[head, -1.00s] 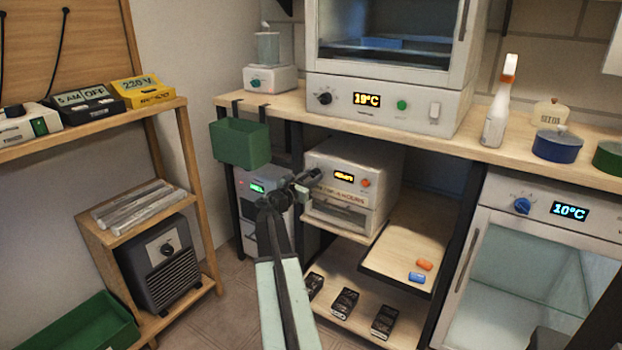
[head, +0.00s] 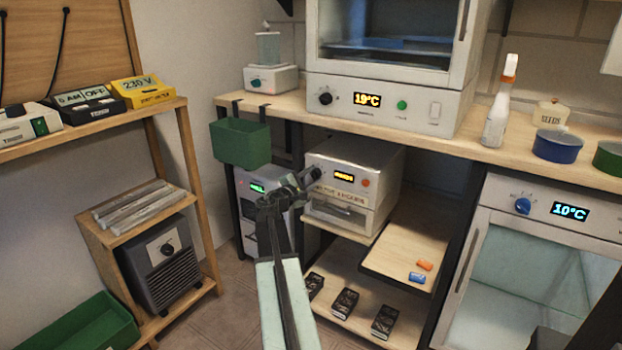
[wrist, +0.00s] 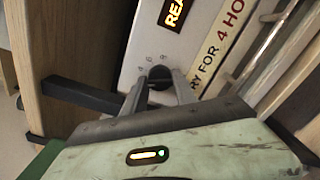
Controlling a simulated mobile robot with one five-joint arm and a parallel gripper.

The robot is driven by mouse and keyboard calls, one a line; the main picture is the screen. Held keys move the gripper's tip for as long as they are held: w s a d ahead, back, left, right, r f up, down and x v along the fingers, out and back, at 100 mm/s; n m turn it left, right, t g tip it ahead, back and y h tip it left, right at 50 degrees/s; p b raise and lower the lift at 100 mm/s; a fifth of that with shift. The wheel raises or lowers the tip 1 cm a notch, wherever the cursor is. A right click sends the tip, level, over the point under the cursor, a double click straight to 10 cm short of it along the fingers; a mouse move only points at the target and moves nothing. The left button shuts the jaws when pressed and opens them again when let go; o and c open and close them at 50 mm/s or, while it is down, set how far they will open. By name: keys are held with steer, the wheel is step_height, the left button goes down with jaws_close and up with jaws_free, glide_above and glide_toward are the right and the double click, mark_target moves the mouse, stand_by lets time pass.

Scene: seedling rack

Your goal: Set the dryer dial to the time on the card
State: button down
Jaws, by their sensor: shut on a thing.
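The dryer (head: 372,160) is a white box on the shelf under the bench, with a lit display (head: 344,175). In the wrist view its display (wrist: 175,12) shows letters starting "REA", cut off by the frame. The card (wrist: 228,42) below the display reads "RY FOR 4 HO", its ends out of sight. My gripper (wrist: 160,82) is shut on the dark round dial (wrist: 160,73), one finger on each side. Small scale marks show around the dial's upper left, too blurred to read surely. The pointer cannot be made out. In the head view my gripper (head: 308,180) covers the dial.
A dark post and bar (wrist: 80,97) lie left of the dial in the wrist view. A green bin (head: 240,143) hangs from the bench edge left of my arm. A pull-out board (head: 405,250) with orange and blue pieces is at right.

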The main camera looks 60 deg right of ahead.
steer(key=shift+d+m, duration=0.1)
steer(key=shift+m, duration=2.2)
steer(key=c, duration=1)
jaws_free()
steer(key=a, duration=0.8)
